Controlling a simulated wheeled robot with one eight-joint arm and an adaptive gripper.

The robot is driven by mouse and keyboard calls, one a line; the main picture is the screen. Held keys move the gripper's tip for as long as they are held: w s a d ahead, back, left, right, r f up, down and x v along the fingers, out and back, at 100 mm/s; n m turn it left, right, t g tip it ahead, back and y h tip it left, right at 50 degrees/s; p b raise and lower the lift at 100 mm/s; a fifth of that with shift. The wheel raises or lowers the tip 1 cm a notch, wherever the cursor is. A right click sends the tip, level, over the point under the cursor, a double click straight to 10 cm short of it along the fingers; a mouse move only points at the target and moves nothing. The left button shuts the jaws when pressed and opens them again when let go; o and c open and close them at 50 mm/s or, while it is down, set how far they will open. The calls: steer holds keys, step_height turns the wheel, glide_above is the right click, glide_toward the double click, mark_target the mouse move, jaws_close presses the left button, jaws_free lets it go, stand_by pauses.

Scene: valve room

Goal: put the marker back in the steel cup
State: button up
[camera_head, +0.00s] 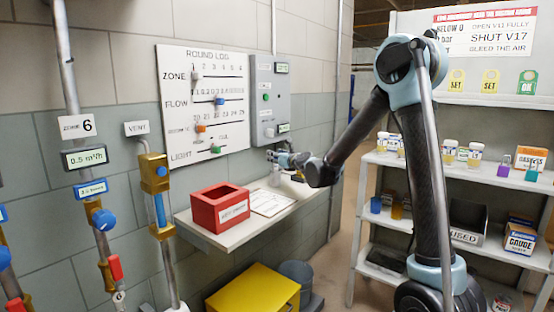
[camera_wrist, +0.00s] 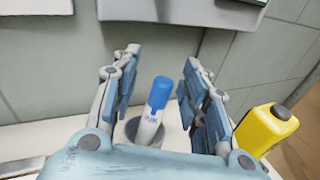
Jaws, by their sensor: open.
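The marker (camera_wrist: 157,103) has a blue cap and a white body. It stands cap up and slightly tilted, with its lower end seemingly inside the grey steel cup (camera_wrist: 131,128) on the shelf. My gripper (camera_wrist: 160,72) is open, with one finger on each side of the marker and a visible gap on both sides. In the head view my gripper (camera_head: 284,158) is over the far end of the wall shelf, with the cup (camera_head: 274,181) just below it. The marker cannot be made out clearly there.
A red box (camera_head: 218,207) and a white sheet (camera_head: 270,203) lie on the wall shelf (camera_head: 230,238) left of the cup. A grey panel (camera_head: 270,100) hangs above. A yellow container (camera_wrist: 265,128) stands right of the gripper in the wrist view.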

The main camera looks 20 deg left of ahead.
steer(key=v, duration=1.2)
steer(key=shift+w, duration=0.1)
steer(key=s+d+f+n+g+h, duration=0.1)
steer(key=s+d+f+n+h, duration=0.1)
steer(key=s+d+n, duration=0.35)
steer(key=s+d+f+n+g+h, duration=0.1)
steer(key=s+d+f+n+g, duration=0.15)
steer(key=d+n, duration=0.5)
steer(key=s+d+f+n+g+h, duration=0.15)
steer(key=s+d+n, duration=0.3)
steer(key=d, duration=0.45)
steer(key=s+d+f+n+g+h, duration=0.2)
steer(key=s+d+f+n, duration=0.3)
steer(key=s+d, duration=0.5)
steer(key=s+d+f+n+g+h, duration=0.2)
steer(key=s+d+f+n+h, duration=0.3)
steer(key=s+d, duration=0.6)
step_height(320, 180, down, 3)
steer(key=shift+s+d+r+g, duration=0.2)
steer(key=shift+s+d+g, duration=0.15)
steer(key=shift+s, duration=0.2)
steer(key=shift+a+n+h, duration=0.1)
steer(key=shift+n+h, duration=0.15)
